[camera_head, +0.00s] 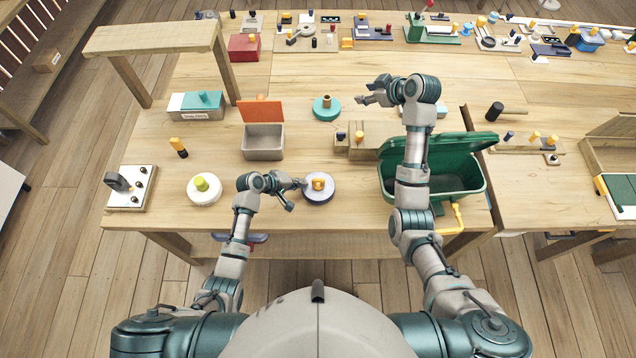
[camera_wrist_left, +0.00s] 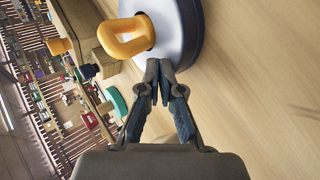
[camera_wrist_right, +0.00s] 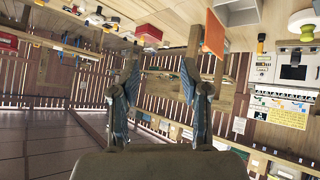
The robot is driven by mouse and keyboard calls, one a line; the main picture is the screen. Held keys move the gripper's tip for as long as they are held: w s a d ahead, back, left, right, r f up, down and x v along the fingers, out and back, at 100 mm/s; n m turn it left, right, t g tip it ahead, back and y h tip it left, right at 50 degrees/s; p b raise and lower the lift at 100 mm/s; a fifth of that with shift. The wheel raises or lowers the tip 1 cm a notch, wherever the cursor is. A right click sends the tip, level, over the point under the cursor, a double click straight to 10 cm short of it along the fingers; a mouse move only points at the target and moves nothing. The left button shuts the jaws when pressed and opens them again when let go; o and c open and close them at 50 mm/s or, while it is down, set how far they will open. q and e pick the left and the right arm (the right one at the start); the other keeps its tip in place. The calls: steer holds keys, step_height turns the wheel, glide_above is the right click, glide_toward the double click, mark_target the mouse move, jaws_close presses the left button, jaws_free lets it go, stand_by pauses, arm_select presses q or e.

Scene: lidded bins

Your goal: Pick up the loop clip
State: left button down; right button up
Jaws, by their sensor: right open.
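My left gripper (camera_head: 301,187) is just left of the disc. In the left wrist view its fingertips (camera_wrist_left: 158,72) are drawn together beside the disc's edge, with nothing seen between them and the loop apart from them. My right gripper (camera_head: 367,93) is open and empty above the back of the table; its fingers (camera_wrist_right: 158,72) are spread apart.
A green bin with its lid up (camera_head: 437,187) stands to the right under my right arm. A grey bin with an orange lid (camera_head: 263,143) is behind left. A white disc with a yellow-green knob (camera_head: 204,187) lies left. A wooden block (camera_head: 357,150) stands behind the loop clip.

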steer(key=s+a+f+n+g, duration=0.2)
steer(key=s+a+f, duration=0.1)
steer(key=a, duration=0.2)
steer(key=n+g+h, duration=0.4)
steer(key=n+g, duration=0.1)
steer(key=g, duration=0.1)
glide_above(318, 179)
steer(key=f, duration=1.8)
steer(key=shift+w+d, duration=0.3)
steer(key=shift+d, duration=0.1)
steer(key=f, duration=0.4)
steer(key=a+f, duration=0.1)
steer(key=f, duration=0.1)
steer(key=shift+s, duration=0.35)
jaws_close()
